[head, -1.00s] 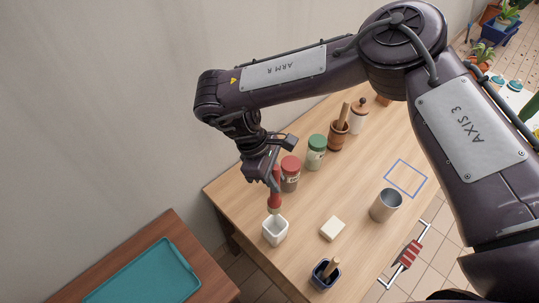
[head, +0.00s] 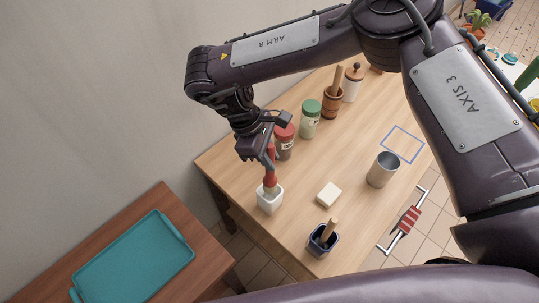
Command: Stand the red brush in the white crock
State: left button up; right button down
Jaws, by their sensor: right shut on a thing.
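The red brush (head: 270,176) hangs upright from my right gripper (head: 268,158), which is shut on its upper end. The brush's pale lower end is at the mouth of the white crock (head: 268,205) and seems to dip inside it; the tip is hidden. The white crock stands upright near the table's left corner. My left gripper is not in view.
A cream block (head: 329,195), a navy pot (head: 323,241) and a grey cup (head: 382,170) stand to the right. A teal tray (head: 130,262) lies lower left.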

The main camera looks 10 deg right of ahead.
aim_at(269, 173)
jog(key=shift+w+f+b, duration=0.1)
jog(key=shift+f+b, duration=0.2)
jog(key=shift+f, duration=0.95)
jog(key=shift+f+b, duration=0.65)
notch_tip(269, 173, down, 2)
jog(key=shift+b, duration=0.6)
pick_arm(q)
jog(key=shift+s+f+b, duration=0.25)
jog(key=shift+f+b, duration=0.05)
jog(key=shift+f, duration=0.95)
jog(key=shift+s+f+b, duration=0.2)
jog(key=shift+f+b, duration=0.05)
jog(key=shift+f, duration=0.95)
pick_arm(e)
jog(key=shift+f, duration=0.95)
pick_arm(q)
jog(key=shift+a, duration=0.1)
